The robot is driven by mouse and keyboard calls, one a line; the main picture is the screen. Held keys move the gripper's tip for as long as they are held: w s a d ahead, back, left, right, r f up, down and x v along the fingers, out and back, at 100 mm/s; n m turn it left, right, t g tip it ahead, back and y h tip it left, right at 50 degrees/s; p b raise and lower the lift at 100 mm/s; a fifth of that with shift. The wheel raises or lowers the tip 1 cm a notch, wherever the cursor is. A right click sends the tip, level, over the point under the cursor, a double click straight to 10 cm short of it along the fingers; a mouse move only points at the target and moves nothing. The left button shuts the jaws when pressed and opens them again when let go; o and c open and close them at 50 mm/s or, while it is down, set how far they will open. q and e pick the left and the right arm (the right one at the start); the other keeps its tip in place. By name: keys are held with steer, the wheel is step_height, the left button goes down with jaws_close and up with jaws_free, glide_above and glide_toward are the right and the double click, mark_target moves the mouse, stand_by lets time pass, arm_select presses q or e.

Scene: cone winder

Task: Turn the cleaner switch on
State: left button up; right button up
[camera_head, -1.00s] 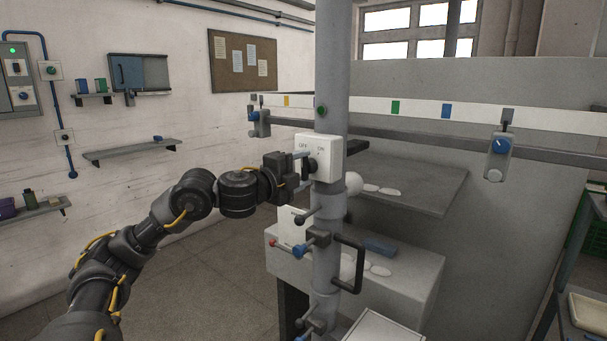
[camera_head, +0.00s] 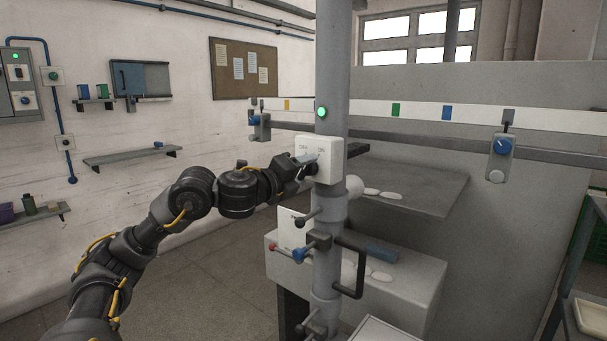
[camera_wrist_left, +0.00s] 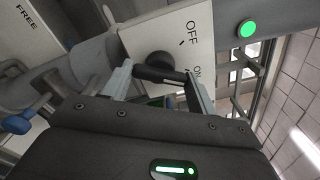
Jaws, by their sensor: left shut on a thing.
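The cleaner switch is a pale box (camera_head: 328,150) on the grey upright post, marked OFF and ON. Its black knob (camera_wrist_left: 160,64) has a bar handle, which points toward the ON mark in the left wrist view. My left gripper (camera_head: 307,165) is at the box face, tilted, with its fingers on the knob; the fingers partly hide the knob in the head view. In the left wrist view the two fingers (camera_wrist_left: 163,78) stand on either side of the handle. A round lamp (camera_head: 321,113) above the box glows bright green. My right gripper is not in view.
The grey post (camera_head: 327,210) carries levers and a black loop handle (camera_head: 359,268) below the switch. A long white rail (camera_head: 420,110) runs behind it, with a blue-knobbed unit (camera_head: 502,147) at the right. The floor left of the post is clear.

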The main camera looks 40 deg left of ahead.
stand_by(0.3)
arm_select(q)
steer(key=o, duration=1)
steer(key=shift+s, duration=0.2)
steer(key=s+b, duration=0.3)
steer(key=s, duration=0.7)
steer(key=shift+s, duration=0.2)
steer(key=shift+d, duration=0.1)
